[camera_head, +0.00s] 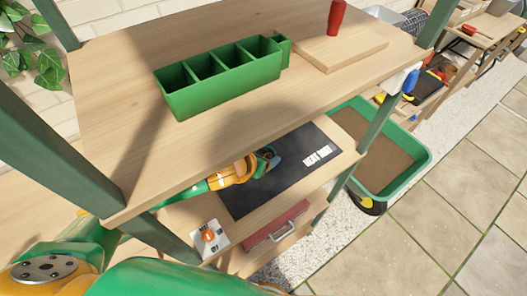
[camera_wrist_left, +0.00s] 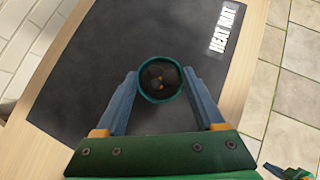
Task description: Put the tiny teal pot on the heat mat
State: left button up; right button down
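The tiny teal pot (camera_wrist_left: 160,79) is round and seen from above in the left wrist view, with dark contents and orange flecks. My left gripper (camera_wrist_left: 160,76) has its blue fingers against both sides of the pot. The black heat mat (camera_wrist_left: 75,75) lies below them, its white "HEAT MAT" lettering to the right. In the head view the mat (camera_head: 300,178) is on the lower shelf and my left gripper (camera_head: 268,158) is over it. The gap under the pot cannot be judged. What seems to be my right gripper (camera_wrist_left: 275,170) shows partly at the wrist view's lower right corner.
The upper shelf (camera_head: 130,110) overhangs the left arm; it carries a green divided planter (camera_head: 225,95) and a wooden board (camera_head: 340,50) with a red-handled tool (camera_head: 337,18). A green soil tub (camera_head: 415,158) stands right.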

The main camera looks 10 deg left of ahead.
pick_arm(q)
jog(key=o, duration=1.5)
jog(key=shift+c, duration=0.2)
jog(key=shift+o, duration=0.6)
jog(key=shift+w+d, duration=0.2)
jog(key=shift+d, duration=0.1)
jog(key=v, duration=0.7)
jog(key=shift+s+r, duration=0.25)
jog(key=shift+a, duration=0.2)
